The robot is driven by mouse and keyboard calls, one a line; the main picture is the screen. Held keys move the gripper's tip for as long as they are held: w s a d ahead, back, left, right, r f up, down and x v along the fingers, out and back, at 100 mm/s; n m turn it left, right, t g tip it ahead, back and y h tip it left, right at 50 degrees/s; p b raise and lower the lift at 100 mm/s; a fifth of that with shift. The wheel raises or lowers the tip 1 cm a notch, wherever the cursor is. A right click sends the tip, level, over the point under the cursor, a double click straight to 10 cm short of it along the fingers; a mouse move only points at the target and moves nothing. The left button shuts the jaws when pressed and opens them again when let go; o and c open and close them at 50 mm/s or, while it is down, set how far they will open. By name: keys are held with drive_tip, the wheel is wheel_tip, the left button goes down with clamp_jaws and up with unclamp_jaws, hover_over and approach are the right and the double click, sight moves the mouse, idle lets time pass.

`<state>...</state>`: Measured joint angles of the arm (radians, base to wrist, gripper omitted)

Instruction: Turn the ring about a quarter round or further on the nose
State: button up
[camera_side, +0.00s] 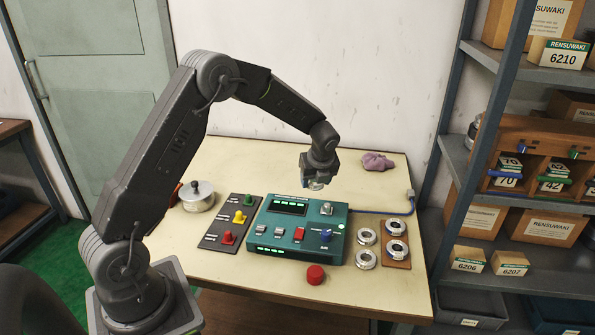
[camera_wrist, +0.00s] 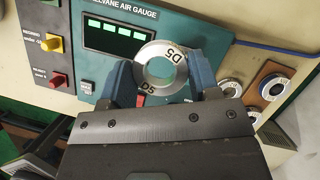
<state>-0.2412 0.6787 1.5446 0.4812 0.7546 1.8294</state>
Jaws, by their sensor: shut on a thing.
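My gripper (camera_side: 317,172) is above the back of the teal air gauge (camera_side: 268,240). It is shut on a silver ring (camera_side: 317,185). In the wrist view, the ring (camera_wrist: 153,82) sits between the two blue fingers of my gripper (camera_wrist: 162,72), its flat marked face toward the camera, with "D5" at its upper right. Through its hole I see pale and teal surface. A small grey block (camera_side: 327,209), perhaps the nose, stands at the gauge's back right, below and apart from the ring in the side view. I cannot make out the nose in the wrist view.
Several other silver rings lie right of the gauge, some on a brown board (camera_side: 397,262). A dark panel with coloured knobs (camera_side: 230,222) and a lidded pot (camera_side: 196,196) stand left. A red button (camera_side: 315,274) is in front, a purple cloth (camera_side: 377,161) behind.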

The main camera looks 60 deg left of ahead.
sight(327, 205)
drive_tip(key=w+d+f, duration=0.2)
drive_tip(key=d, duration=0.1)
drive_tip(key=shift+w+d, duration=0.1)
drive_tip(key=shift+w, duration=0.05)
drive_tip(key=shift+f, duration=1.9)
drive_tip(key=shift+f, duration=0.95)
idle(0.5)
idle(1.0)
drive_tip(key=shift+f+n+g, duration=0.1)
drive_tip(key=shift+n+g, duration=0.4)
drive_tip(key=shift+n, duration=0.8)
drive_tip(key=n+g, duration=0.1)
drive_tip(key=n, duration=0.1)
drive_tip(key=shift+n, duration=0.4)
drive_tip(key=shift+d+f, duration=0.1)
